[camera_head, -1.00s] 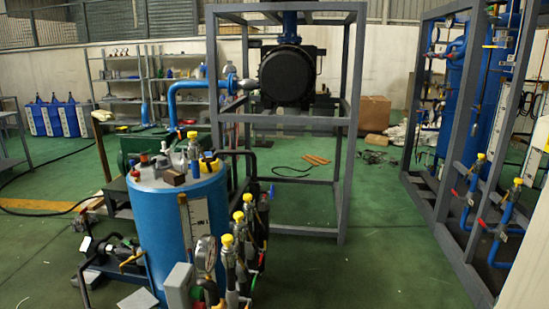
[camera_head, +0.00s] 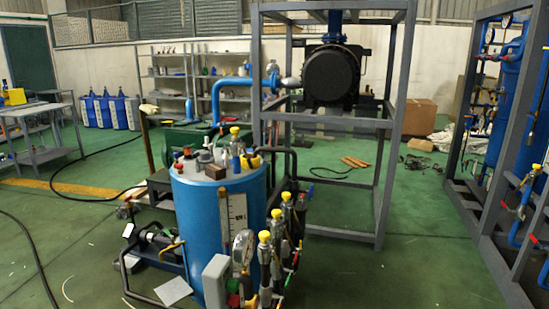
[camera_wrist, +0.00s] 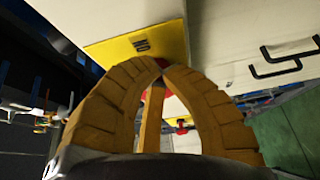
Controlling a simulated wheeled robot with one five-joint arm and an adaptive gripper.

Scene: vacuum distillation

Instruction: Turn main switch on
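In the wrist view, my gripper (camera_wrist: 162,68) has its yellow-brown ribbed fingers curved together, with the tips meeting or nearly so. Just beyond the tips is a yellow plate (camera_wrist: 120,48) with the word ON upside down. It is on a pale panel (camera_wrist: 100,15). A red part (camera_wrist: 181,128) shows between the fingers, and more red shows close to the tips; the fingers hide much of it. I cannot tell whether the tips touch the switch. My gripper and the switch plate are not seen in the head view.
The wrist view shows a pale surface with black handles (camera_wrist: 275,68) at right. In the head view, a blue tank (camera_head: 200,235) with gauges and yellow-capped valves stands in front of a grey frame (camera_head: 388,170). A grey bench (camera_head: 45,154) stands left.

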